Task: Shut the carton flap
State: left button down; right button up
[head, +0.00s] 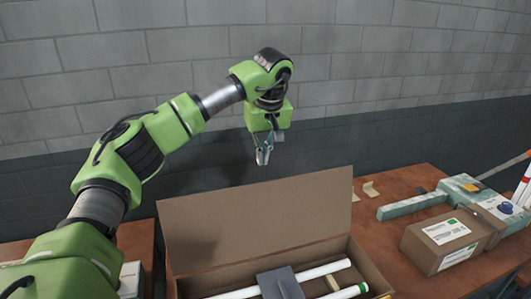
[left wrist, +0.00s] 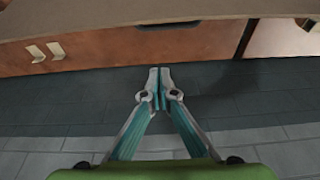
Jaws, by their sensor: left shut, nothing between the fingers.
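The carton (head: 365,262) is an open brown cardboard box at the bottom middle of the head view. Its wide flap (head: 255,220) stands up along the far side, leaning back a little. My left gripper (head: 263,160) hangs above and behind the flap's top edge, fingers pointing down, apart from it. In the left wrist view the left fingertips (left wrist: 160,75) meet with nothing between them. A tan band along the top of that view looks like the flap (left wrist: 100,18). My right gripper is not in view.
White tubes (head: 325,270) and a dark grey piece (head: 280,284) lie in the carton. A smaller labelled box (head: 440,240) and a pale green device (head: 470,192) stand on the table at right. Two small tan pieces (head: 370,190) lie behind the carton. A block wall is behind.

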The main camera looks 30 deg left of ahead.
pick_arm(q)
notch_tip(320, 180, down, 6)
jog(key=s+d+p, duration=0.1)
jog(key=p, duration=0.2)
jog(key=shift+s+d, duration=0.2)
jog(key=shift+d, duration=0.1)
jog(key=shift+f, duration=0.1)
jog(key=shift+w, duration=0.1)
